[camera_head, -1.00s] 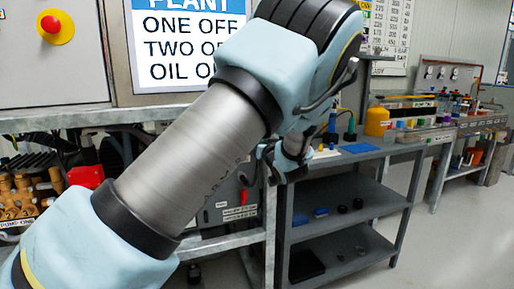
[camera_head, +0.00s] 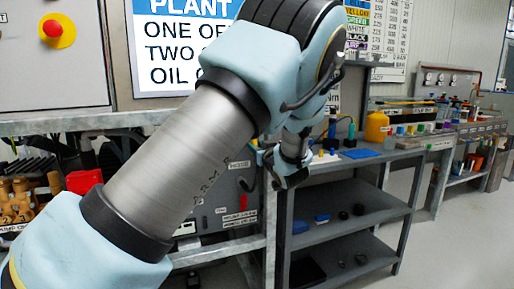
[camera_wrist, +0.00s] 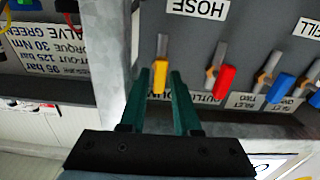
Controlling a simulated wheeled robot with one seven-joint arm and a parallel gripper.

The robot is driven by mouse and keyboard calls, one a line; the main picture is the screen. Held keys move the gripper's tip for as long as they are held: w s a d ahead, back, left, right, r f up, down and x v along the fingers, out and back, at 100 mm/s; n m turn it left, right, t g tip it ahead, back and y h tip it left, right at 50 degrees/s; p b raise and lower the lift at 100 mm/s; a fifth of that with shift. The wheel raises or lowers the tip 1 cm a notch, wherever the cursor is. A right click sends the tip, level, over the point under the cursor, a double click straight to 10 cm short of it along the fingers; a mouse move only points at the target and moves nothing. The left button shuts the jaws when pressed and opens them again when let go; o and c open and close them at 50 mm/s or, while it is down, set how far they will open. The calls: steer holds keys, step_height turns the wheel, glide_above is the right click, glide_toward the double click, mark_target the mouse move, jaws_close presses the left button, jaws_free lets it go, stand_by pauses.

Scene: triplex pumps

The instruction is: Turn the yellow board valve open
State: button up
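The yellow board valve (camera_wrist: 159,79) has a yellow handle on a metal lever, on a grey board (camera_wrist: 207,42) that appears upside down in the wrist view. My gripper (camera_wrist: 160,84) is open, with one green finger on each side of the yellow handle in the picture. I cannot tell whether the fingertips reach around it in depth, and no contact is clear. In the head view my gripper (camera_head: 283,178) is beside the labelled board (camera_head: 222,200) below the bench, and the yellow valve cannot be made out there.
A red valve handle (camera_wrist: 224,80) sits beside the yellow one, with a blue handle (camera_wrist: 279,89) farther right. A grey metal post (camera_wrist: 108,45) stands close on the left. In the head view a grey shelf table (camera_head: 352,203) stands right of my gripper.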

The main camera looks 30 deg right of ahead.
steer(key=shift+o, duration=1.1)
steer(key=shift+s, duration=0.1)
steer(key=s+a, duration=0.1)
steer(key=s, duration=0.9)
steer(key=shift+s+a+b, duration=0.2)
steer(key=shift+s+b, duration=0.05)
steer(key=shift+b, duration=0.05)
